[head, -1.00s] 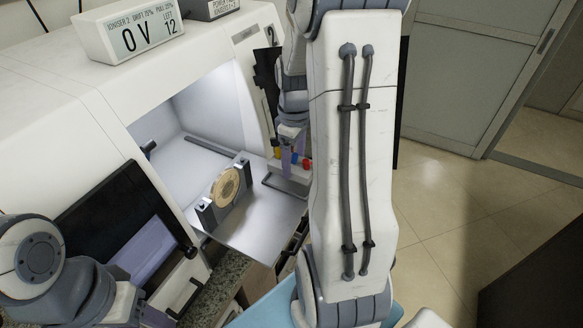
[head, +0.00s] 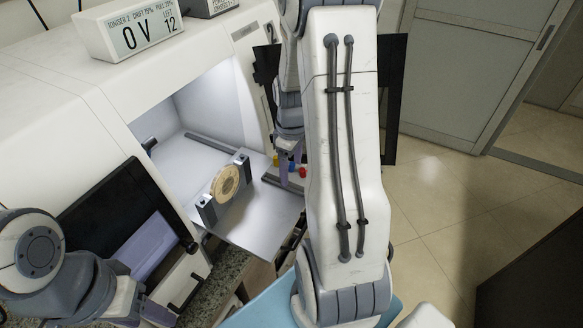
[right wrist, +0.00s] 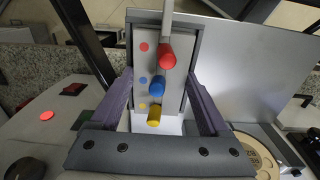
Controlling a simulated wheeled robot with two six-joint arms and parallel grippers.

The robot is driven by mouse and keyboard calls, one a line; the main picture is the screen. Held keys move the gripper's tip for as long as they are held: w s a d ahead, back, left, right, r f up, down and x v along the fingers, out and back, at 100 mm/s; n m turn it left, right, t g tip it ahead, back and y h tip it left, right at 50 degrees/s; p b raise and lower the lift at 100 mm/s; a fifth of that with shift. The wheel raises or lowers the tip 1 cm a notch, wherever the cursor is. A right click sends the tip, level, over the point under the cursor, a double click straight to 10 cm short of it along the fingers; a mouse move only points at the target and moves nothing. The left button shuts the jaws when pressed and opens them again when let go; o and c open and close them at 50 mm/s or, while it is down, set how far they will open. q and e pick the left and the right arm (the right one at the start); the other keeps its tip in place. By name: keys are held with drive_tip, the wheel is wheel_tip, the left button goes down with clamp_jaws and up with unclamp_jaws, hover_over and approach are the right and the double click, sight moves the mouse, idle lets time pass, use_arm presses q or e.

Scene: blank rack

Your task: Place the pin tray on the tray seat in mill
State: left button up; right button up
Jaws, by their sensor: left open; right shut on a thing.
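The pin tray (head: 296,186) is a light grey plate with a yellow, a blue and a red pin. In the right wrist view the pin tray (right wrist: 144,65) sits between the purple fingers of my right gripper (right wrist: 160,112), which is shut on it. In the head view my right gripper (head: 290,140) is above the tray, partly hidden by my arm. The tray is at the right side of the mill's metal plate, by a dark bar (head: 284,185), apparently part of the tray seat. Contact with the seat cannot be told. My left gripper (head: 152,310) is open and empty at lower left.
A round tan disc (head: 226,183) stands clamped between grey blocks on the metal plate (head: 262,226), left of the tray. It also shows in the right wrist view (right wrist: 255,155). The white mill housing (head: 75,95) and a dark screen (head: 110,215) bound the left.

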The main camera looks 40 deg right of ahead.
drive_tip(key=shift+s+a+f, duration=0.1)
drive_tip(key=shift+s+f, duration=0.1)
drive_tip(key=shift+f, duration=0.35)
drive_tip(key=o, duration=1.3)
drive_tip(key=shift+f, duration=0.1)
drive_tip(key=shift+s, duration=0.1)
wheel_tip(320, 180, up, 14)
drive_tip(key=f, duration=0.1)
drive_tip(key=s+a+n, duration=0.1)
drive_tip(key=a+n, duration=0.1)
drive_tip(key=a, duration=1.6)
drive_tip(key=shift+n+y, duration=0.4)
drive_tip(key=shift+y, duration=0.1)
drive_tip(key=s+a, duration=0.4)
drive_tip(key=s, duration=0.1)
drive_tip(key=s+a+f, duration=0.1)
drive_tip(key=s+a, duration=0.3)
drive_tip(key=s, duration=0.1)
drive_tip(key=s+a, duration=0.4)
drive_tip(key=shift+s+a+f, duration=0.35)
drive_tip(key=shift+s, duration=0.05)
